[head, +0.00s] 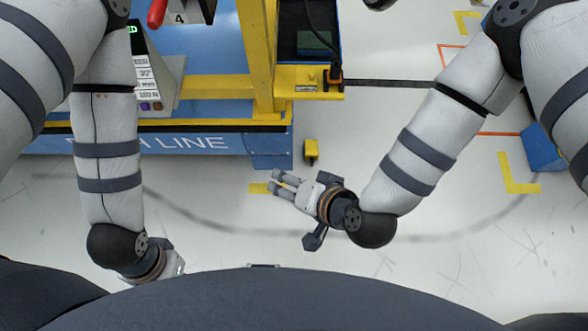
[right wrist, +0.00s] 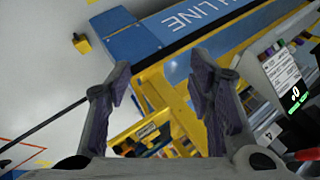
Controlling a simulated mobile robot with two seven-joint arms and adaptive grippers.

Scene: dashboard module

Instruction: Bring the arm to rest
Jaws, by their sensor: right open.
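My right gripper (head: 283,184) is in the middle of the head view, over the bare floor in front of the blue and yellow workstation. Its two fingers point left and are apart, with nothing between them. In the right wrist view the gripper (right wrist: 160,95) shows both fingers spread, with the workstation behind them. My left arm hangs down at the left of the head view. Its wrist shows near the bottom, but the left gripper's fingers are hidden behind my body.
The workstation's blue base (head: 215,143) spans the upper left, with a yellow post (head: 258,60) and a small display panel (head: 150,75). A small yellow block (head: 311,150) is on the floor beside it. A blue object (head: 541,147) is at right. Floor between is clear.

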